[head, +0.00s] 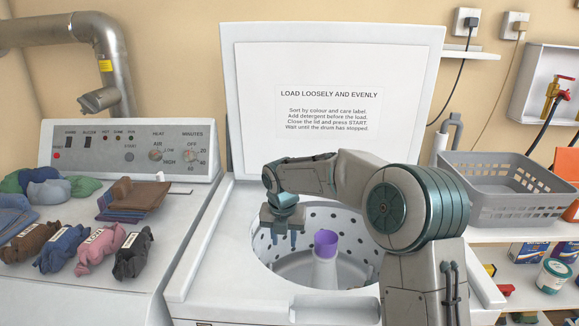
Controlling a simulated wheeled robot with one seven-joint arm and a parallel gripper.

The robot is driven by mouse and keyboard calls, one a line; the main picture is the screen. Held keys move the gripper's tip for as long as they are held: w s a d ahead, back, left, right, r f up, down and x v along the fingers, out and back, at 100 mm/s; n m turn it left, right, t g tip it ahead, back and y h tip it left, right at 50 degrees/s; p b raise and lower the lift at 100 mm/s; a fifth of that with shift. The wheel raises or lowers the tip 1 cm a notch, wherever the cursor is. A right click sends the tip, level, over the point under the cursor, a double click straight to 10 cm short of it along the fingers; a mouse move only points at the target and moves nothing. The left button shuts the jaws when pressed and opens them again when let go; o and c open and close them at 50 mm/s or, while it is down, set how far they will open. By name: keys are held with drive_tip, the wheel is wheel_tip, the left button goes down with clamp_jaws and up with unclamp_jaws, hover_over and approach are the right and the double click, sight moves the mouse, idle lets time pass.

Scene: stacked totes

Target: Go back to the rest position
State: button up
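My gripper (283,240) hangs over the left part of the washer's open drum, fingers pointing down. Its two fingers are apart with nothing visible between them. My arm reaches in from the lower right, bent over the drum. The washer (210,262) has its lid (335,70) raised upright behind the drum. The drum (330,212) has a perforated wall and a white centre post with a purple top (326,243). No clothes show in the visible part of the drum; my arm hides its right side.
Left of the washer, a dryer top (180,210) holds several rolled garments (97,250), folded cloths (130,203) and green and blue bundles (45,185). A grey basket (505,208) stands on a shelf at right, above boxes and a tub (553,275). A metal duct (110,65) is at upper left.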

drive_tip(key=s+d+r+m+h+p, duration=0.1)
drive_tip(key=s+d+r+m+p, duration=0.1)
drive_tip(key=s+d+r+m, duration=0.45)
drive_tip(key=s+d+r+m+p, duration=0.3)
drive_tip(key=s+d+r+m, duration=0.15)
drive_tip(key=s+m, duration=0.45)
drive_tip(key=s+d+r+m+p, duration=0.1)
drive_tip(key=s+d+m+p, duration=0.1)
drive_tip(key=s+m, duration=0.6)
drive_tip(key=s+d+r+m+t+y+p, duration=0.1)
drive_tip(key=s+d+m, duration=0.3)
drive_tip(key=s+m, duration=0.4)
drive_tip(key=r+m+p, duration=0.1)
drive_tip(key=m, duration=0.2)
drive_tip(key=shift+d+r, duration=0.2)
drive_tip(key=shift+r, duration=0.05)
